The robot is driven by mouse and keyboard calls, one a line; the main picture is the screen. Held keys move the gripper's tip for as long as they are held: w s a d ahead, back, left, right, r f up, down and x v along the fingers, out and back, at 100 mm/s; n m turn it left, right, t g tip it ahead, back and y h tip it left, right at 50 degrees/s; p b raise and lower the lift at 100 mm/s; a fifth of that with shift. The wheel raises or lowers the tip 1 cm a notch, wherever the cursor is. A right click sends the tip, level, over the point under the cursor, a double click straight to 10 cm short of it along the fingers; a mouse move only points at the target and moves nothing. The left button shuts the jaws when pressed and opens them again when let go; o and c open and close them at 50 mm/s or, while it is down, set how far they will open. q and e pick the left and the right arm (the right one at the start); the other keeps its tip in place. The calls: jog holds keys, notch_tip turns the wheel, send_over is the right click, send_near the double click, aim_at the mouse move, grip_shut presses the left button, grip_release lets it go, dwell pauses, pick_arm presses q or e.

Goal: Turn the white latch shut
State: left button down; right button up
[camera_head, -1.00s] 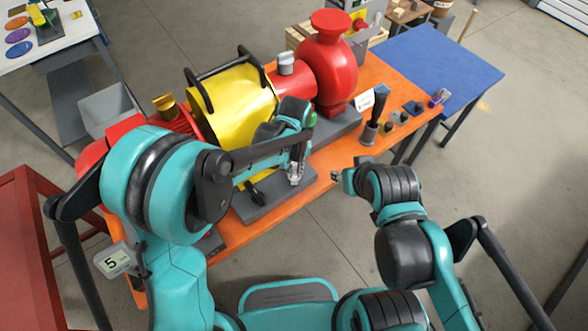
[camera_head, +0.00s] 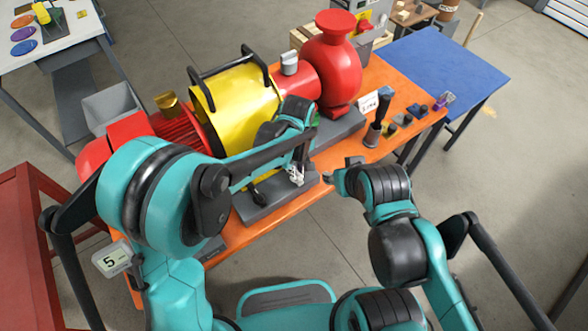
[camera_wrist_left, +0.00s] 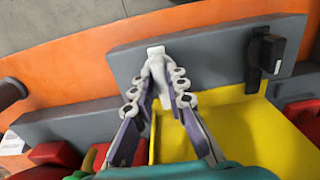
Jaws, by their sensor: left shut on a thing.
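The white latch (camera_wrist_left: 156,54) sits on the face of a grey base plate (camera_wrist_left: 210,50) in the left wrist view. My left gripper (camera_wrist_left: 160,82) has its grey-purple fingers on both sides of the latch and is shut on it. In the head view the left gripper (camera_head: 297,174) is at the front of the pump skid, by the grey base (camera_head: 268,203); my own arm hides part of this spot. My right gripper (camera_head: 329,177) is beside it at the table's front edge, too small to tell its jaws.
A black latch (camera_wrist_left: 267,54) stands right of the white one on the same plate. The yellow guard (camera_head: 240,100) and red pump (camera_head: 335,70) rise behind. A black-handled tool (camera_head: 376,122) and small parts stand on the orange table (camera_head: 400,85). The blue table (camera_head: 450,70) is bare.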

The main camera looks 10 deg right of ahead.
dwell(0.4)
pick_arm(q)
jog(key=c, duration=1.5)
grip_release()
jog(key=shift+c, duration=0.2)
jog(key=shift+r, duration=0.1)
notch_tip(320, 180, up, 12)
jog(key=s+a+r+m+t+h+b, duration=0.1)
jog(key=s+a+t, duration=0.1)
jog(key=a, duration=0.6)
jog(key=s+a+r+m+t+b, duration=0.1)
jog(key=s+a, duration=0.1)
jog(key=a, duration=0.5)
jog(key=s+a+f+m+t, duration=0.1)
jog(key=s+a+f+t, duration=0.1)
jog(key=a, duration=0.4)
jog(key=s+a+f+m+t+y+b, duration=0.1)
jog(key=s+a+f+m+t, duration=0.1)
jog(key=s+a, duration=0.3)
jog(key=shift+a+f+b, duration=0.3)
jog(key=shift+a, duration=0.3)
